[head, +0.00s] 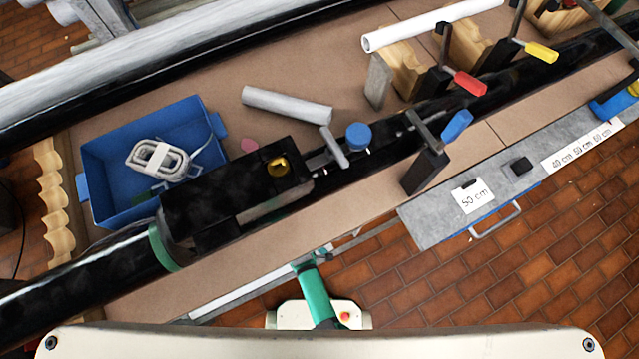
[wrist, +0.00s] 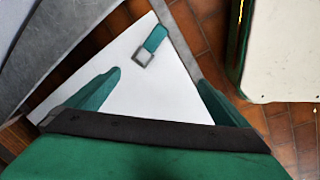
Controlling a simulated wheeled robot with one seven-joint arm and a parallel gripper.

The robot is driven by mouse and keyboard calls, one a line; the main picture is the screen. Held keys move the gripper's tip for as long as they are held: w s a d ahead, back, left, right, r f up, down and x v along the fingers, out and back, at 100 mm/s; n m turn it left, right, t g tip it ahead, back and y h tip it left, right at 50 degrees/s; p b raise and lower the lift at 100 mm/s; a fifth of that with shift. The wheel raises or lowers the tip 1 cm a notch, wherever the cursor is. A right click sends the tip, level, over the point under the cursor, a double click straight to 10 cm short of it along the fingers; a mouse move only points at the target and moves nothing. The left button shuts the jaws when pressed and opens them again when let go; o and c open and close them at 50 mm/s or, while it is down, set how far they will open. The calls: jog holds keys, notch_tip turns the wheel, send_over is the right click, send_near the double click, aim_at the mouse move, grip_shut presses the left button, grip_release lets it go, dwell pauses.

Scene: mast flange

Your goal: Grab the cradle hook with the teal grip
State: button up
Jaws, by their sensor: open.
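A small teal grip (wrist: 155,39) with a squarish grey metal loop (wrist: 143,57) at its end shows in the wrist view. It lies over a white surface (wrist: 150,95), just beyond my fingertips. My gripper (wrist: 159,79) is open, with one teal finger at each side and nothing between them. The grip and loop are apart from both fingers. In the head view my teal-green gripper end (head: 312,262) is at the near edge of the bench, above a white strip. I cannot make out the teal-gripped hook there.
A black mast (head: 85,285) lies along the brown bench (head: 225,275). A blue bin (head: 100,150) holds a coiled pale cord (head: 160,158). Clamps with red (head: 470,83), yellow (head: 541,52) and blue (head: 457,125) grips stand to the right. A grey shelf (head: 430,222) juts out at the near edge.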

jog(key=f+n+h, duration=0.1)
jog(key=n, duration=0.3)
jog(key=d+f+n+t+h, duration=0.1)
jog(key=n, duration=0.3)
jog(key=w+f+n, duration=0.1)
jog(key=n, duration=0.3)
jog(key=shift+w+d+h, duration=0.1)
jog(key=shift+d+h, duration=0.25)
jog(key=shift+h, duration=0.05)
jog(key=shift+w+x, duration=0.1)
jog(key=shift+x, duration=1.55)
jog(key=shift+w+x, duration=0.15)
jog(key=shift+x, duration=1.55)
jog(key=shift+r, duration=0.1)
jog(key=shift+a, duration=0.1)
jog(key=c, duration=1)
jog(key=shift+s, duration=0.1)
jog(key=shift+c, duration=0.5)
jog(key=shift+r, duration=0.1)
